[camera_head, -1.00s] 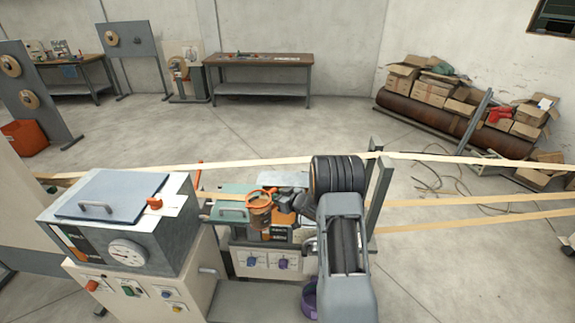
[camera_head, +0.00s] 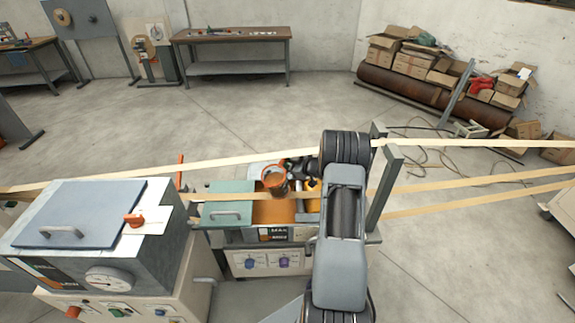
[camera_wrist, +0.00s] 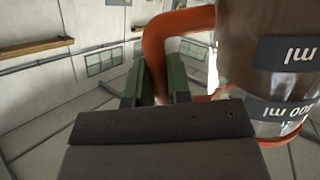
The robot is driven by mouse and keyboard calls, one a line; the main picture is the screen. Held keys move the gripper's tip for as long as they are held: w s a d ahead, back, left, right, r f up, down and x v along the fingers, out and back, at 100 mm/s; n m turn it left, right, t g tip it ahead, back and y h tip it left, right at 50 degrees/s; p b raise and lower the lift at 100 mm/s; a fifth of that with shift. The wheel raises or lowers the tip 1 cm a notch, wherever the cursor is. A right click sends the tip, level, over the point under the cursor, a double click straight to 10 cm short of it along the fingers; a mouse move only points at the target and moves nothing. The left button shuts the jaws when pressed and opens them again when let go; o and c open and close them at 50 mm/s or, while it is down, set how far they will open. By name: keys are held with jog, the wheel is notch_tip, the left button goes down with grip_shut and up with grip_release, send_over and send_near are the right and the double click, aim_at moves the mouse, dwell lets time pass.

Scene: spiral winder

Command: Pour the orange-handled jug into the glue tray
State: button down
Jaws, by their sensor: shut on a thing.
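The jug (camera_head: 275,184) has an orange rim and brown contents, seen in the head view at the far edge of the glue tray. In the wrist view the jug (camera_wrist: 265,45) fills the upper right, brown above a clearer band, its scale lettering upside down. Its orange handle (camera_wrist: 158,50) passes between the dark green fingers of my gripper (camera_wrist: 155,88), which is shut on it. In the head view my gripper (camera_head: 300,167) is partly hidden by my arm. The glue tray (camera_head: 270,212) shows an orange-brown surface beside a green lid (camera_head: 228,206). No stream is visible.
Pale strips (camera_head: 240,158) run across the scene, close by the jug and my arm. A grey box with a dial (camera_head: 107,279) stands at the left. A grey upright plate (camera_head: 385,190) stands right of my arm. Knobs (camera_head: 265,261) sit below the tray.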

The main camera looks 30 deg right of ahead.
aim_at(282, 163)
jog(key=r+n+b, duration=0.1)
jog(key=b, duration=0.1)
jog(key=a+r+n+t+h+b, duration=0.1)
jog(key=r+n+b, duration=0.1)
jog(key=shift+s, duration=0.2)
jog(key=a+n+b, duration=0.1)
jog(key=b, duration=0.1)
jog(key=s+n+t+b, duration=0.1)
jog(key=b, duration=0.2)
jog(key=a+r+n+h+b, duration=0.1)
jog(key=b, duration=0.2)
jog(key=shift+s+a+n, duration=0.35)
jog(key=shift+n, duration=0.05)
jog(key=a+n+b, duration=0.1)
jog(key=b, duration=0.2)
jog(key=s+a+n+t+b, duration=0.1)
jog(key=b, duration=0.2)
jog(key=s+a+f+n+b, duration=0.1)
jog(key=b, duration=0.3)
jog(key=a+n+b, duration=0.1)
jog(key=b, duration=0.1)
jog(key=s+a+n+t+b, duration=0.1)
jog(key=b, duration=0.2)
jog(key=shift+r, duration=0.1)
dwell(0.5)
jog(key=shift+s+a+r+b, duration=0.1)
jog(key=shift+s+a+b, duration=0.1)
jog(key=shift+a+b, duration=0.25)
dwell(0.3)
